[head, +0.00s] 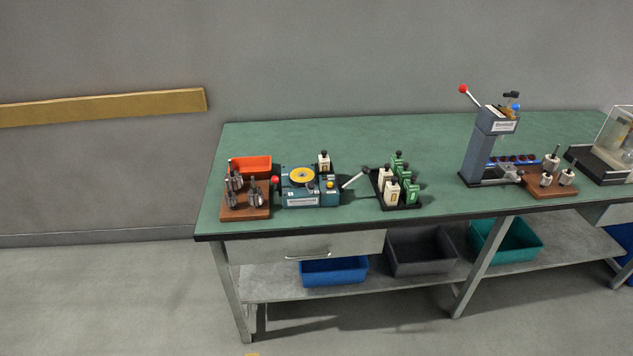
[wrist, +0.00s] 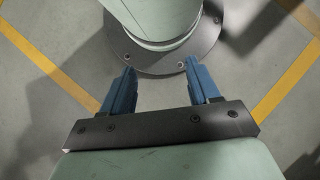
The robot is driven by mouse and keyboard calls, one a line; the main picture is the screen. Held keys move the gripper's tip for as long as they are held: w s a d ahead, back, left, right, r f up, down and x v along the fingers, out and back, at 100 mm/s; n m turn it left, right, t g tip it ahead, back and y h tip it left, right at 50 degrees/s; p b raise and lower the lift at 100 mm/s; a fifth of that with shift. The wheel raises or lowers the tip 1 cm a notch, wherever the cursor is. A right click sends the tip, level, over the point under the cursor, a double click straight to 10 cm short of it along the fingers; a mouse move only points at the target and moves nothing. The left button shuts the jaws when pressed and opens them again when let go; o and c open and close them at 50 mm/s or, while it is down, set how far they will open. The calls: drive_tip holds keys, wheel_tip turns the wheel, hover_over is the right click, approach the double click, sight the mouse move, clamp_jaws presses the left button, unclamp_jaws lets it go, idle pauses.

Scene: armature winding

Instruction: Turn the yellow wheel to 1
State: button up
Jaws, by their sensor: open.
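The yellow wheel (head: 301,175) lies flat on top of a blue-grey winding machine (head: 317,200) on the left half of the green bench. The wheel has a dark hub; its markings are too small to read. A red knob (head: 275,180) and a yellow button (head: 330,184) are on the same machine. My gripper (wrist: 160,88) shows only in the wrist view. Its two blue fingers are apart with nothing between them. It is away from the bench, above the floor and my own base. The wheel is not in the wrist view.
Left of the machine are a wooden block (head: 246,209) with metal parts and an orange bin (head: 252,164). Right of it are a lever (head: 355,178) and a rack of white and green blocks (head: 398,190). A tall press (head: 490,145) stands further right. Bare bench (head: 425,145) lies between.

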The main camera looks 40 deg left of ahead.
drive_tip(key=w+a+r+n+t, duration=0.1)
drive_tip(key=w+a+r, duration=0.1)
drive_tip(key=w, duration=0.3)
drive_tip(key=w+a+r+n+t, duration=0.1)
drive_tip(key=w+a+r, duration=0.1)
drive_tip(key=w+a, duration=0.2)
drive_tip(key=w+a+r+t, duration=0.1)
drive_tip(key=w+a+r, duration=0.2)
drive_tip(key=w, duration=0.3)
drive_tip(key=shift+w+a+n+t+h, duration=0.3)
drive_tip(key=shift+w+n+h, duration=0.05)
drive_tip(key=shift+n+h, duration=0.05)
clamp_jaws()
drive_tip(key=w+a+r+n+t+y, duration=0.1)
drive_tip(key=w+a+r+n+t, duration=0.15)
drive_tip(key=w+a+r, duration=1)
drive_tip(key=w+a+r+n+y, duration=0.1)
drive_tip(key=w+a+r+y, duration=0.1)
drive_tip(key=a+r, duration=0.9)
drive_tip(key=w+a+r+n+y, duration=0.1)
drive_tip(key=w+a+r+y, duration=0.2)
drive_tip(key=a+r, duration=0.9)
drive_tip(key=w+a+r+n+y, duration=0.2)
drive_tip(key=w+a+r, duration=0.4)
drive_tip(key=a+r, duration=0.6)
drive_tip(key=shift+w+a+r+y, duration=0.15)
drive_tip(key=shift+w+y, duration=0.05)
drive_tip(key=shift+y, duration=0.3)
drive_tip(key=shift+t, duration=0.25)
